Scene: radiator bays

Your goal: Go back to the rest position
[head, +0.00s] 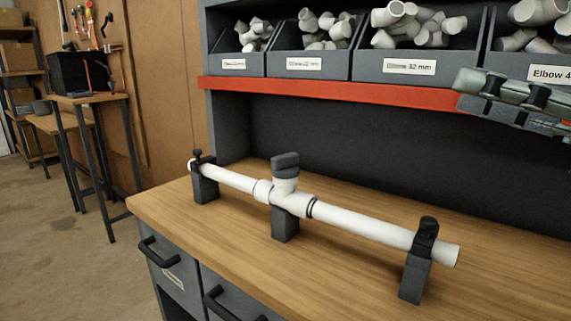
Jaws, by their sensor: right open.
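My right gripper (490,96) reaches in from the right edge at the upper right, in front of the red shelf edge and the bins. It is open, with nothing seen between its fingers, and stands apart from the pipe. My left gripper is not in view. A white pipe assembly (365,228) lies across the workbench, held up by dark grey supports. Its middle fitting (285,196) has a branch pointing up with a dark grey cap (285,160) on it.
The wooden bench top (210,238) is clear around the supports. Grey bins (325,66) of white fittings sit above a red shelf edge (320,89). Drawers with black handles (158,254) are below the bench. A small table (90,98) and open floor are at left.

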